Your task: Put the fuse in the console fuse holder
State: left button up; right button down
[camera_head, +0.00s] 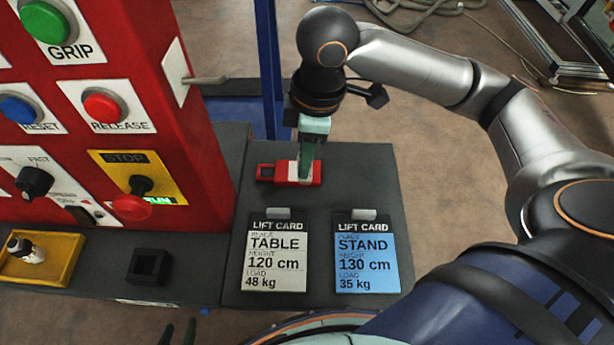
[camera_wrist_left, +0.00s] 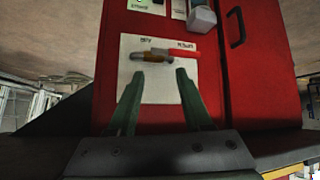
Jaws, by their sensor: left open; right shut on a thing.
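A small white-and-black cylinder, which looks like the fuse (camera_head: 33,250), lies in a yellow tray (camera_head: 62,272) on the dark shelf at the far left of the head view. A black square socket (camera_head: 148,266), possibly the fuse holder, stands to its right on the shelf. My right gripper (camera_head: 305,168) points down and is shut on a red piece (camera_head: 268,172) with a pale middle and an opening at its left end, at the dark table's surface. My left gripper (camera_wrist_left: 154,75) is open and empty before a white panel; its fingertips (camera_head: 178,332) show at the head view's bottom edge.
The red console (camera_head: 110,185) carries buttons and knobs. Two lift cards, TABLE (camera_head: 277,262) and STAND (camera_head: 367,262), lie on the dark table.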

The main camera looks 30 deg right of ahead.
aim_at(305, 184)
jog(key=shift+s+f+b, duration=0.1)
jog(key=shift+f+b, duration=0.7)
jog(key=shift+f, duration=2.95)
jog(key=shift+f, duration=0.1)
jog(key=c, duration=0.6)
grip_release()
